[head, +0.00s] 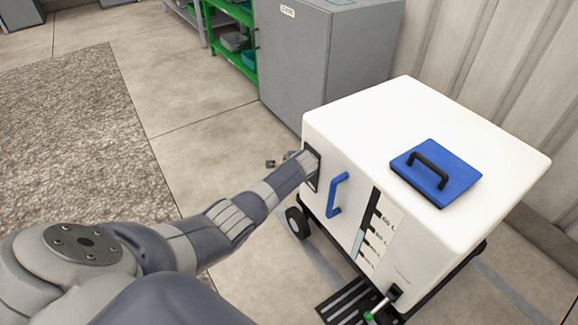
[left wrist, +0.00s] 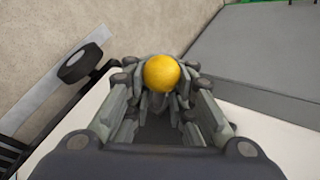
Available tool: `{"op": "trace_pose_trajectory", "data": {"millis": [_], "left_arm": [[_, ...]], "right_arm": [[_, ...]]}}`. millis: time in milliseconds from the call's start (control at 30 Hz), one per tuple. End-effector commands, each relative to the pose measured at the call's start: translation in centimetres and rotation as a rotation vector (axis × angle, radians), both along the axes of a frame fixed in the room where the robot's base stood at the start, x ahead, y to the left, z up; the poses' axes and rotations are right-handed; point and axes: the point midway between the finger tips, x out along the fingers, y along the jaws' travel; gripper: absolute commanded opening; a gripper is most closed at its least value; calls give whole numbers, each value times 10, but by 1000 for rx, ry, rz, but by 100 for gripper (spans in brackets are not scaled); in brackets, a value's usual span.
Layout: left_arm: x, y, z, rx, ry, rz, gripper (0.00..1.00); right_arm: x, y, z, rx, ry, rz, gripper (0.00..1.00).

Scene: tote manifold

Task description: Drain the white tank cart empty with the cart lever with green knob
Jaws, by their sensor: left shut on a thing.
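The white tank cart (head: 420,125) stands on the right in the head view. Its front has a level gauge (head: 366,222), dark in its upper part and pale blue low down. A lever with a green knob (head: 369,316) sits at the cart's lower front, by a dark fitting. My left arm reaches to the cart's left side, its hand mostly hidden in the head view. In the left wrist view my left gripper (left wrist: 161,92) is shut on a yellow ball knob (left wrist: 162,72). What the knob belongs to is hidden. My right gripper is out of view.
The cart has a blue lid (head: 437,172), a blue front handle (head: 336,194) and a wheel (head: 297,222). A dark slotted floor grate (head: 350,300) lies below the lever. A grey cabinet (head: 320,50) and green shelf (head: 232,42) stand behind. Floor at left is open.

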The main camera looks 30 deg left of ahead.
Motion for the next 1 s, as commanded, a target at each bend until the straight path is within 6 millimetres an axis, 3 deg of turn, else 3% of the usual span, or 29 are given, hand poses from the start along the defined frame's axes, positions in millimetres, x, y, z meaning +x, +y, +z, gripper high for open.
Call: {"op": "trace_pose_trajectory", "data": {"millis": [100, 133, 200, 633, 1000], "left_arm": [[3, -1, 3, 3, -6, -4, 0], [3, -1, 3, 3, -6, -4, 19], [3, -1, 3, 2, -7, -3, 32], [0, -1, 3, 0, -4, -1, 32], [-13, -16, 23, 1, -5, -3, 32]], "right_arm": [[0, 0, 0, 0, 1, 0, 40], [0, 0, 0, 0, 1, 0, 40], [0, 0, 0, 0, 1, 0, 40], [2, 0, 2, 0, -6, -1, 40], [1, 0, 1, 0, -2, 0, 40]]}}
